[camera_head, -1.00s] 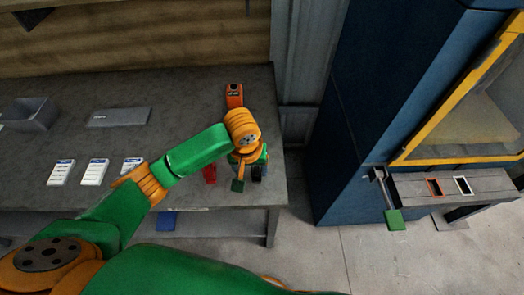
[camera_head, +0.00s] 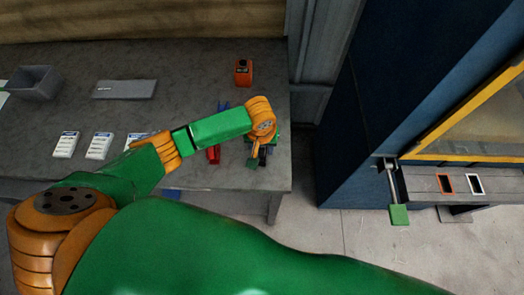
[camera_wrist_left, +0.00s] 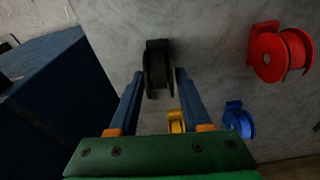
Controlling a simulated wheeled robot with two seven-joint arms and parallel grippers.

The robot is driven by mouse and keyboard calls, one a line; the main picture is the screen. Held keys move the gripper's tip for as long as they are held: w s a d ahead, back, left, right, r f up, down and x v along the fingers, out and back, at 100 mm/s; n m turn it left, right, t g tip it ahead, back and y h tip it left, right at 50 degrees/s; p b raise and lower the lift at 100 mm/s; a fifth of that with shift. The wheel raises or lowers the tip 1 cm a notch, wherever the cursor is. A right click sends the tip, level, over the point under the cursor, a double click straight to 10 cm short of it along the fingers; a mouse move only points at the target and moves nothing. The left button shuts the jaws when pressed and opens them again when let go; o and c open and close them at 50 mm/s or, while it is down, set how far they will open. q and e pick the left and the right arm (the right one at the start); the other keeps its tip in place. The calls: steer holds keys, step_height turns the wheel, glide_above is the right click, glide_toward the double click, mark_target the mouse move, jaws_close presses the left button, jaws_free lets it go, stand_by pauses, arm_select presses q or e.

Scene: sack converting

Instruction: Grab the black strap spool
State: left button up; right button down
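The black strap spool (camera_wrist_left: 158,66) stands on the grey table in the left wrist view. My left gripper (camera_wrist_left: 160,78) is open, with one blue finger on each side of the spool's near part. I cannot tell whether the fingers touch it. In the head view my left gripper (camera_head: 257,157) points down near the table's right front corner, and the arm mostly hides the spool there. My right gripper is not in view.
A red spool (camera_wrist_left: 283,52), a blue spool (camera_wrist_left: 238,119) and a yellow spool (camera_wrist_left: 176,121) stand close by. An orange device (camera_head: 243,72) stands behind on the table (camera_head: 190,80). White cards (camera_head: 99,146) and a grey bin (camera_head: 36,82) are left. A blue cabinet (camera_head: 350,130) stands right.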

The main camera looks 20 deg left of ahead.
arm_select(q)
steer(key=shift+s, duration=0.1)
jaws_close()
